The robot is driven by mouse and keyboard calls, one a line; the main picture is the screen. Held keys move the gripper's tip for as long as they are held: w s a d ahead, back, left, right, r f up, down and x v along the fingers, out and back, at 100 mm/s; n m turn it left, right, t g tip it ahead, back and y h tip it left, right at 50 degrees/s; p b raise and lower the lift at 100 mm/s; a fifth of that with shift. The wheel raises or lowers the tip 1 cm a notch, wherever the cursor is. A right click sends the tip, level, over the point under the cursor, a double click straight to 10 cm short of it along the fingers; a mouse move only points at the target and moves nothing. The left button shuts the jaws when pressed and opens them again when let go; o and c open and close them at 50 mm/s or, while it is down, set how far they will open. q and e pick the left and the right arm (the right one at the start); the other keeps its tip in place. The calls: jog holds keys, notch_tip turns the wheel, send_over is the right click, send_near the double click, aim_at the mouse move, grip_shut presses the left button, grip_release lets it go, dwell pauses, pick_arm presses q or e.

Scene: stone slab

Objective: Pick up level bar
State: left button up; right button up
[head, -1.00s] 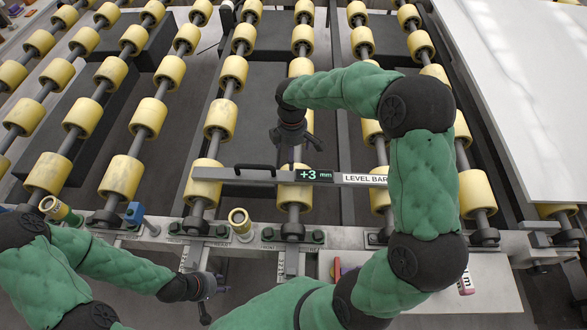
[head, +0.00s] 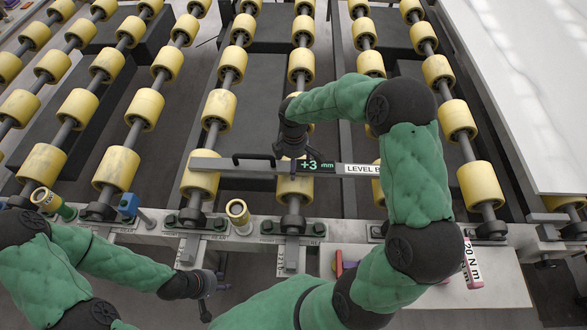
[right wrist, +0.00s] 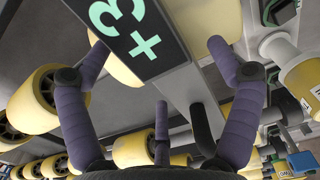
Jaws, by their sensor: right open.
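The level bar (head: 220,165) is a long grey bar lying across the yellow rollers, with a black handle (head: 252,158), a "+3 mm" display (head: 318,167) and a "LEVEL BAR" label partly hidden by my right arm. My right gripper (head: 291,150) is over the bar at the display, right of the handle. In the right wrist view, its purple fingers (right wrist: 158,50) are open on either side of the display (right wrist: 132,25); I cannot tell whether they touch the bar. My left gripper (head: 205,290) is low, in front of the frame's near rail, away from the bar; its finger state is unclear.
The near metal rail (head: 155,235) carries bolts, a blue block (head: 128,205) and yellow-ended cylinders (head: 238,212). A white slab (head: 530,90) fills the right side.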

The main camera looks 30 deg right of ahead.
jog(key=shift+r, duration=0.1)
jog(key=c, duration=1.8)
